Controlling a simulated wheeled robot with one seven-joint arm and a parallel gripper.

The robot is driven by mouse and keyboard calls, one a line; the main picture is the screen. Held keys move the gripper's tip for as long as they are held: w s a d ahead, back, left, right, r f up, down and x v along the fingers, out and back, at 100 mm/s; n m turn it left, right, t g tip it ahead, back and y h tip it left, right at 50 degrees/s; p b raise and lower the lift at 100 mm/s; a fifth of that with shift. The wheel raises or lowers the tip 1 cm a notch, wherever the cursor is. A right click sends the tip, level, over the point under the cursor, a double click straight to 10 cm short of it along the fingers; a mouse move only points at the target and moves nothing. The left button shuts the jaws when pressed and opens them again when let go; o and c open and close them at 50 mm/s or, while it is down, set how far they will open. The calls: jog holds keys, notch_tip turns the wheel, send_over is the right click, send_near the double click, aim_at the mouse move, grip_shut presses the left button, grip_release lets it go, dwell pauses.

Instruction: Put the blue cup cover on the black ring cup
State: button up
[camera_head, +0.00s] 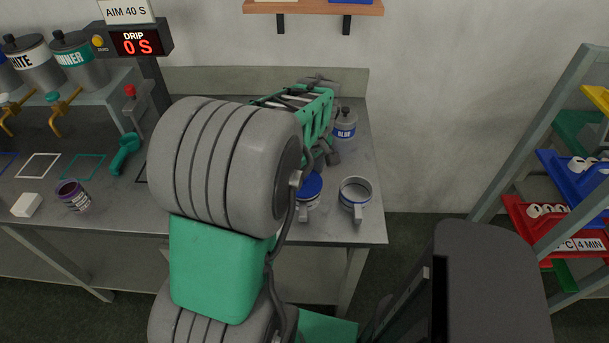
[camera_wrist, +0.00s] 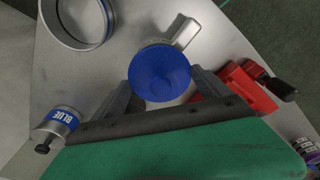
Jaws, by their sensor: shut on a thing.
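The blue cup cover (camera_wrist: 160,72) is a round blue disc between the fingers of my gripper (camera_wrist: 164,94) in the wrist view. My gripper is shut on it. In the head view the blue cup cover (camera_head: 311,186) shows beside my arm, over a grey metal cup (camera_head: 304,211) with a handle. That cup (camera_wrist: 187,33) is mostly hidden under the cover in the wrist view. I cannot tell whether the cover rests on it or hangs just above. The cup's ring colour is hidden. My arm hides my fingertips in the head view.
An open handled cup (camera_head: 355,193) stands to the right. A bottle labelled BLUE (camera_head: 345,124) stands behind. A red tool with a black handle (camera_wrist: 250,87) lies near my gripper in the wrist view. The bench's right edge (camera_head: 373,243) is close; a coloured rack (camera_head: 560,170) stands beyond.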

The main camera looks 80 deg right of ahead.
jog(key=shift+f, duration=0.2)
jog(key=shift+f+b, duration=0.2)
jog(key=shift+b, duration=0.1)
jog(key=shift+f, duration=0.2)
dwell(0.5)
jog(key=o, duration=1.1)
jog(key=shift+o, duration=0.2)
jog(key=shift+r+p, duration=2.45)
jog(key=shift+r, duration=1.1)
